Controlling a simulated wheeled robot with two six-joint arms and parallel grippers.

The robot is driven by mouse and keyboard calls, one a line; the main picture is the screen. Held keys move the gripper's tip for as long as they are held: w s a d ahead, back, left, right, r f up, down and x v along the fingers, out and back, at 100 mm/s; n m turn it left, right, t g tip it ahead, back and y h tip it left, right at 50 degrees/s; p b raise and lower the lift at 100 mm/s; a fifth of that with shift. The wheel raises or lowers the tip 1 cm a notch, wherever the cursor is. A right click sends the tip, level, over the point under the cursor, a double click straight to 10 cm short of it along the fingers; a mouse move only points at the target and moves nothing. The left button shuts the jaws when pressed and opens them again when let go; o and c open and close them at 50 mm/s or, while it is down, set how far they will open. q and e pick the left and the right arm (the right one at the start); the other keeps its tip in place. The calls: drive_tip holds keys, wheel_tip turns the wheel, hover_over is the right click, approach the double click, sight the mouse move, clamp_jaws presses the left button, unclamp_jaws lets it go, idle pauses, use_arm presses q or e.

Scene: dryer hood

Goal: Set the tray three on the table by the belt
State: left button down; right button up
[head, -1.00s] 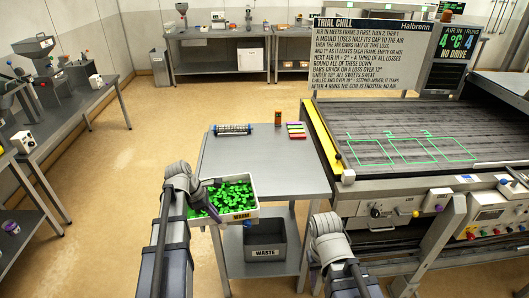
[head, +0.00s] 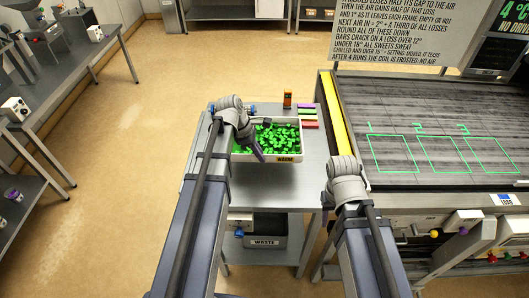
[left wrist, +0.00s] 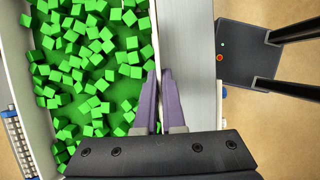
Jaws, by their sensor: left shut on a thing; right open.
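A white tray (head: 302,150) full of green cubes (head: 277,138) is over the middle of the grey table (head: 280,185) beside the belt. I cannot tell whether it rests on the tabletop or hangs just above it. My left gripper (head: 259,157) is shut on the tray's wall, and its purple fingers (left wrist: 158,108) are at that wall in the left wrist view. The belt (head: 390,110) to the right bears green outlines marked 1, 2 and 3, all empty. My right arm reaches in at the right, but its fingers are not in view.
An orange-brown block (head: 287,100) and a stack of coloured bars (head: 307,116) stand behind the tray. A yellow rail (head: 337,120) edges the belt. The tabletop in front of the tray is bare.

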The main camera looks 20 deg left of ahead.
use_arm(q)
drive_tip(key=shift+s+f+b, duration=0.1)
drive_tip(key=shift+f+b, duration=0.2)
drive_tip(key=shift+b, duration=0.15)
drive_tip(key=b, duration=0.9)
approach(266, 180)
drive_tip(key=x, duration=0.5)
drive_tip(key=shift+f, duration=0.2)
drive_tip(key=c, duration=1)
unclamp_jaws()
drive_tip(key=shift+r, duration=0.15)
